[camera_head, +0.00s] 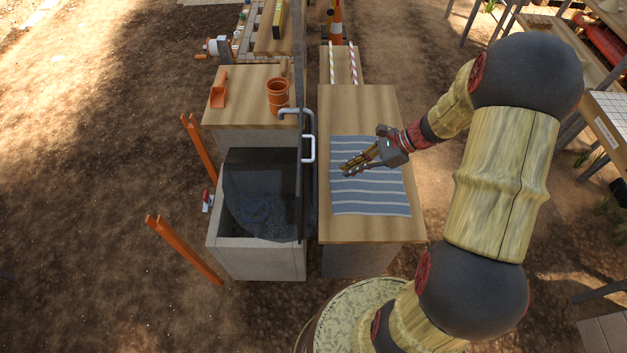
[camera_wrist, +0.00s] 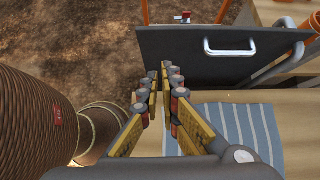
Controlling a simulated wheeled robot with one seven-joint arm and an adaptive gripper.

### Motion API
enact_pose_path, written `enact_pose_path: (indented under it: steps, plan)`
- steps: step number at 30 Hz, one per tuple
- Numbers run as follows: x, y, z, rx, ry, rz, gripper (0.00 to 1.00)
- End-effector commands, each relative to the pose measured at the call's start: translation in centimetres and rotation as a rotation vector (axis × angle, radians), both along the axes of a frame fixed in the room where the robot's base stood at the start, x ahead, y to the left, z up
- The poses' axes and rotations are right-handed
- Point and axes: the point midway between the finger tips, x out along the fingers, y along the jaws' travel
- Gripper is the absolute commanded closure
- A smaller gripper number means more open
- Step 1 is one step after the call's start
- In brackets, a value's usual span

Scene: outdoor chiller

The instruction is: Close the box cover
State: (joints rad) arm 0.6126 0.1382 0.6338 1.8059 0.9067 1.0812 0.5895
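The box (camera_head: 255,258) is a pale stone-like chiller, open at the top, with dark contents inside. Its cover (camera_head: 299,205) stands upright along the right side of the opening, seen nearly edge-on. A white handle (camera_head: 309,148) sticks out from the cover's right face. In the wrist view the cover is a dark flat panel (camera_wrist: 165,45) ahead of the fingers, with the white handle (camera_wrist: 230,52) to the upper right. My gripper (camera_head: 346,169) is to the right of the cover, above the striped cloth, apart from the handle. Its fingers (camera_wrist: 165,85) are empty, with a narrow gap between them.
A wooden counter (camera_head: 365,230) with a blue-grey striped cloth (camera_head: 370,200) lies right of the cover. Behind the box, a wooden top (camera_head: 245,85) holds orange pots (camera_head: 279,92) and an orange scoop (camera_head: 218,95). Orange posts (camera_head: 185,250) stand left of the box.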

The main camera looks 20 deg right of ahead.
Motion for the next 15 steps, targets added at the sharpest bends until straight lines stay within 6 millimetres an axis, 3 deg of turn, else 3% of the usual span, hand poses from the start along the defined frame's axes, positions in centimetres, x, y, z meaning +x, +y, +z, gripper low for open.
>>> enact_pose_path:
  steps: [7, 15]
  plan:
    - [0.2, 1.3, -1.3, 0.008, 0.024, -0.016, 1.00]
    - [1.3, 4.9, -4.9, 0.007, 0.024, -0.011, 1.00]
